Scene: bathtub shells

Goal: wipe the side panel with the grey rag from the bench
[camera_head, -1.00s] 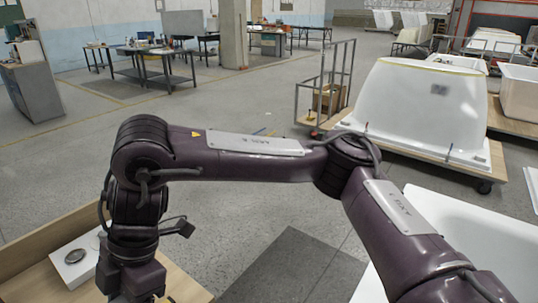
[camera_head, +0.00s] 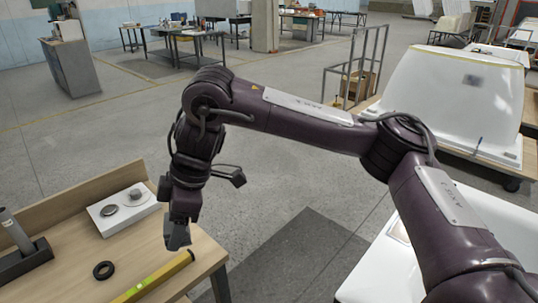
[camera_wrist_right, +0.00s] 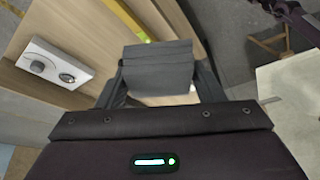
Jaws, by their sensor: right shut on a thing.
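My right gripper (camera_head: 179,222) is shut on the grey rag (camera_head: 177,239) near the right end of the wooden bench (camera_head: 140,242). In the right wrist view the rag (camera_wrist_right: 157,66) is a folded grey piece spanning the two fingers. The head view shows only a small part of it below the gripper. A smooth white panel (camera_head: 367,264), likely the side panel, lies at the lower right, partly hidden behind my right arm. The rag is well apart from it. My left gripper is not in view.
On the bench are a yellow level (camera_head: 152,278), a black ring (camera_head: 103,270), a white block with round discs (camera_head: 101,219) and a dark holder (camera_head: 27,262). A white tub shell (camera_head: 440,90) stands on a trolley behind. Open floor separates bench and panel.

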